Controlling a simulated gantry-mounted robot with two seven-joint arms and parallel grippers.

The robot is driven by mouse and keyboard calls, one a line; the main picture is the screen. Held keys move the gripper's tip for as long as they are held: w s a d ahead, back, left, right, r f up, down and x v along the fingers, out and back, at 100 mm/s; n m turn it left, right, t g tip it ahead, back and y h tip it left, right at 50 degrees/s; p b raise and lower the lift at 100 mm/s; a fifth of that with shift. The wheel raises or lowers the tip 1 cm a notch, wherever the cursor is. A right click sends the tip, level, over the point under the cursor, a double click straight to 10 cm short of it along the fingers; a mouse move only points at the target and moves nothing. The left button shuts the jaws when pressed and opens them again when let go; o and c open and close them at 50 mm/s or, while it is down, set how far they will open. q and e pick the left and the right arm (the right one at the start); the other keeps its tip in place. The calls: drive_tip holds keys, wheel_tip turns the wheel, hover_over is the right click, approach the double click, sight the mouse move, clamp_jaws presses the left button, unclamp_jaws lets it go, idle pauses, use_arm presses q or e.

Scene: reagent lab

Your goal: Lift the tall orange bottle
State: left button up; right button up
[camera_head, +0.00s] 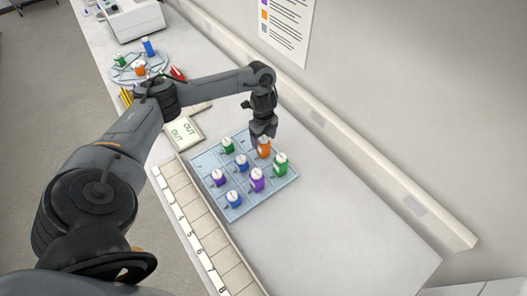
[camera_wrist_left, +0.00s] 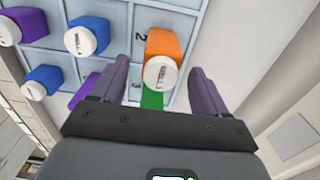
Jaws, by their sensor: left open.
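The tall orange bottle (camera_head: 264,150) with a white cap stands in the far part of the light blue compartment tray (camera_head: 238,215). In the left wrist view the orange bottle (camera_wrist_left: 161,50) appears between the two fingers. My left gripper (camera_head: 263,131) is above the bottle, close to its cap. In the wrist view the left gripper (camera_wrist_left: 160,88) is open, with a finger on each side of the bottle and visible gaps. I cannot tell how far down the fingers reach. My right gripper is not in view.
Green (camera_head: 281,164), purple (camera_head: 257,180) and blue (camera_head: 241,164) bottles stand near the orange one in the tray. A numbered white strip (camera_head: 190,215) runs along the table's left edge. A wall (camera_head: 370,120) rises behind. The table's right part is clear.

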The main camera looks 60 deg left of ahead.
use_arm(q)
wheel_tip(320, 180, down, 2)
drive_tip(key=shift+b, duration=0.45)
drive_tip(key=shift+a+f, duration=0.1)
drive_tip(key=shift+f, duration=1.55)
drive_tip(key=c, duration=1.1)
